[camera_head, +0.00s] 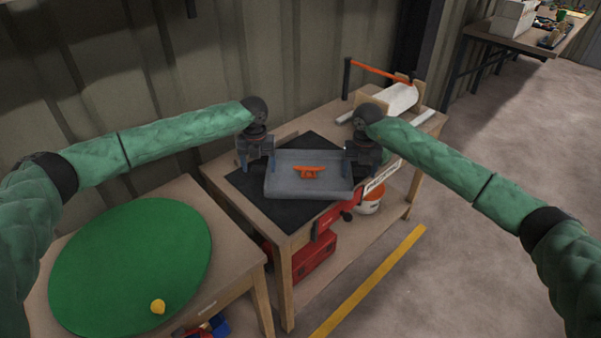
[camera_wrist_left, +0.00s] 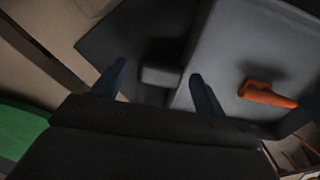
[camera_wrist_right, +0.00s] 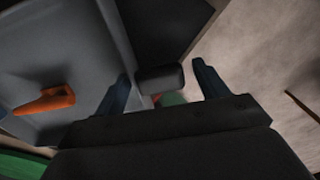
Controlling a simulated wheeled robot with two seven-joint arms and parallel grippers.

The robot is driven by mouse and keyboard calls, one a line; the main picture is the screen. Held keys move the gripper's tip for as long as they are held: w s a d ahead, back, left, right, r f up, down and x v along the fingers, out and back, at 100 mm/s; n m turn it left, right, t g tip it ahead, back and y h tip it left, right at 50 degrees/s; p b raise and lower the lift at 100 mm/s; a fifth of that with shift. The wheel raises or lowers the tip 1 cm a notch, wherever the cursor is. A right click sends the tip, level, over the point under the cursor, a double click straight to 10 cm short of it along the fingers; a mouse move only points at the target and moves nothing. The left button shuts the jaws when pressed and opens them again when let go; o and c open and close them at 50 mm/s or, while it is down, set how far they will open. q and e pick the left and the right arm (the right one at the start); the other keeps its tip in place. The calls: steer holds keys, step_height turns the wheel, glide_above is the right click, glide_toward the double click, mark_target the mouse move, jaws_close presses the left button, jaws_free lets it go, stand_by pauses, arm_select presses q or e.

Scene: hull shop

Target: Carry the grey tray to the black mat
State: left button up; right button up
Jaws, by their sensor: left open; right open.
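The grey tray (camera_head: 285,188) sits on the black mat (camera_head: 245,188) on the wooden table, with an orange object (camera_head: 309,171) inside it. The tray also shows in the left wrist view (camera_wrist_left: 235,50) and the right wrist view (camera_wrist_right: 60,35). My left gripper (camera_head: 255,165) is at the tray's left end; its open fingers (camera_wrist_left: 158,85) stand on either side of a dark handle (camera_wrist_left: 160,76). My right gripper (camera_head: 362,165) is at the right end; its open fingers (camera_wrist_right: 160,85) stand on either side of the other handle (camera_wrist_right: 160,78). Whether the fingers touch the handles is unclear.
A white roll (camera_head: 398,97) on a stand is at the back right of the mat's table. A red box (camera_head: 312,258) and a bucket (camera_head: 370,203) are below.

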steer(key=shift+r, duration=0.45)
arm_select(q)
step_height(320, 180, up, 10)
steer(key=shift+r, duration=0.25)
arm_select(e)
step_height(320, 180, up, 11)
stand_by(0.4)
